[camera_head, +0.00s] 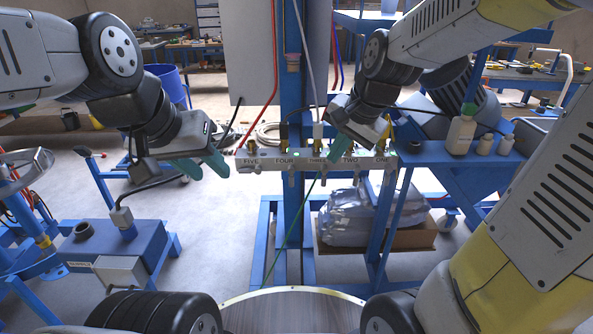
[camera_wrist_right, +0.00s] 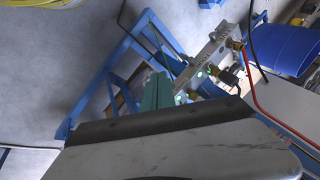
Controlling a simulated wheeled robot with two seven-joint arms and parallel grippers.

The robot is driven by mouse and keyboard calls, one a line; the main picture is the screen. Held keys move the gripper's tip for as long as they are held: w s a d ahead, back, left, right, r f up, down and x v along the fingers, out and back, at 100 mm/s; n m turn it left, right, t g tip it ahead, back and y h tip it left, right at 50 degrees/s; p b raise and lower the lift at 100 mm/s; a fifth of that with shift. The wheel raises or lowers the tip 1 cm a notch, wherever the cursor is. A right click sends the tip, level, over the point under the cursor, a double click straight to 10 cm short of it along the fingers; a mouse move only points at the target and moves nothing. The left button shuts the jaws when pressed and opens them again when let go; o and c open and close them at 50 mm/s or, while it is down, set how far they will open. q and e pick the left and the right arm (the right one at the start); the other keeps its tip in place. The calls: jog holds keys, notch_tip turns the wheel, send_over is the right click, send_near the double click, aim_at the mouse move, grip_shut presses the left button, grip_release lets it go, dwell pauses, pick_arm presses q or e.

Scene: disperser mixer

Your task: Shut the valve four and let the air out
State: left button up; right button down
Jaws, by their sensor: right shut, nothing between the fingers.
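The valve manifold (camera_head: 262,162) is a pale bar on a blue post, labelled FIVE to ONE from left to right. Valve four (camera_head: 284,144) is the brass fitting above the FOUR label, with a hose rising from it. The manifold also shows tilted in the right wrist view (camera_wrist_right: 212,50). My left gripper (camera_head: 206,166) is left of the bar's FIVE end, its teal fingers spread and empty. My right gripper (camera_head: 337,137) is at the bar around THREE and TWO, shut and empty; its teal fingers also show in the wrist view (camera_wrist_right: 157,93). Contact with a valve cannot be told.
A red hose (camera_head: 275,70) and a white hose (camera_head: 304,40) run down to the manifold. A blue table with white bottles (camera_head: 461,133) stands at right. A cardboard box with wrapped bags (camera_head: 360,215) is below.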

aim_at(291, 178)
jog(key=w+a+f+m+g, duration=0.1)
jog(key=w+a+f+m, duration=0.2)
jog(key=w+f, duration=0.4)
jog(key=shift+w+a+f+m, duration=0.4)
jog(key=shift+f+m, duration=0.3)
jog(key=shift+m, duration=0.2)
jog(key=w+a+f, duration=0.4)
jog(key=w+f, duration=0.2)
jog(key=f, duration=0.3)
jog(key=shift+w+a, duration=0.15)
jog(key=shift+f, duration=0.15)
